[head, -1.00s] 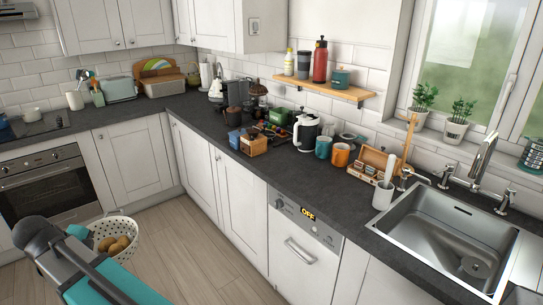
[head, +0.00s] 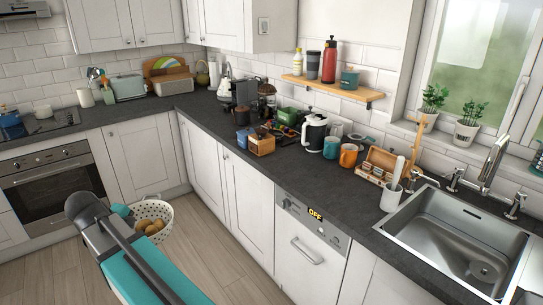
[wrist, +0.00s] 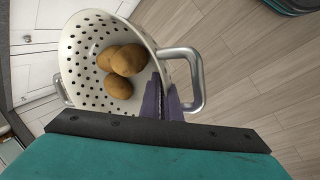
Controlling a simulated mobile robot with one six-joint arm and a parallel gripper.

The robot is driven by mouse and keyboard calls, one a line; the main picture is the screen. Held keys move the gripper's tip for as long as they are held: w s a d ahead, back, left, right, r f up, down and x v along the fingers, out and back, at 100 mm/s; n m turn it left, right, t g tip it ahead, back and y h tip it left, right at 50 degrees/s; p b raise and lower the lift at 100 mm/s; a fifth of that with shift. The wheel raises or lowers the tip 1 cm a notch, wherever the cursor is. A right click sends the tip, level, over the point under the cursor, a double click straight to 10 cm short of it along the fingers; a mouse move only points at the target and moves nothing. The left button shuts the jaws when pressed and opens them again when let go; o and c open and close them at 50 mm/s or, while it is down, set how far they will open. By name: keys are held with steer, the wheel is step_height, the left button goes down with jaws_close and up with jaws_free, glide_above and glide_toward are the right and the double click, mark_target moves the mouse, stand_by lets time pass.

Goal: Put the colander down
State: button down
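The colander (head: 160,233) is white with round holes and holds brown potatoes (head: 150,226). In the head view it hangs in the air in front of the lower cupboards, below worktop height. In the wrist view the colander (wrist: 88,84) shows its inside, with three potatoes (wrist: 122,62) and a grey loop handle. My gripper (wrist: 166,103) is at the rim beside that handle, its dark purple fingers closed on the colander. In the head view my own arm hides most of the gripper. The slate worktop (head: 300,172) runs along both walls.
A black-and-white kettle (head: 313,132), mugs (head: 348,155), a wooden box (head: 390,165) and a wooden caddy (head: 261,144) stand along the right run. The sink (head: 450,235) is at the right, the hob (head: 35,128) at the left. The front strip above the dishwasher is bare.

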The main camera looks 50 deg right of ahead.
steer(key=s+d+r+m, duration=0.1)
steer(key=s+d, duration=0.4)
steer(key=d, duration=0.5)
steer(key=s+d+r+m+g+p, duration=0.15)
steer(key=s+d, duration=0.25)
steer(key=d, duration=0.6)
steer(key=s+d+m+b, duration=0.1)
steer(key=s+d, duration=0.4)
steer(key=d, duration=0.5)
steer(key=s+d+m, duration=0.1)
steer(key=s+d, duration=0.5)
steer(key=s, duration=0.3)
steer(key=s+d+r+m+g+p, duration=0.1)
steer(key=s+d, duration=0.5)
steer(key=s, duration=0.3)
steer(key=s+d+r+m, duration=0.1)
steer(key=s+d+m, duration=0.1)
steer(key=s+d, duration=0.5)
steer(key=s, duration=0.3)
steer(key=shift+r+g+p, duration=0.2)
steer(key=shift+g+p, duration=0.1)
steer(key=shift+g, duration=0.05)
steer(key=shift+d, duration=0.1)
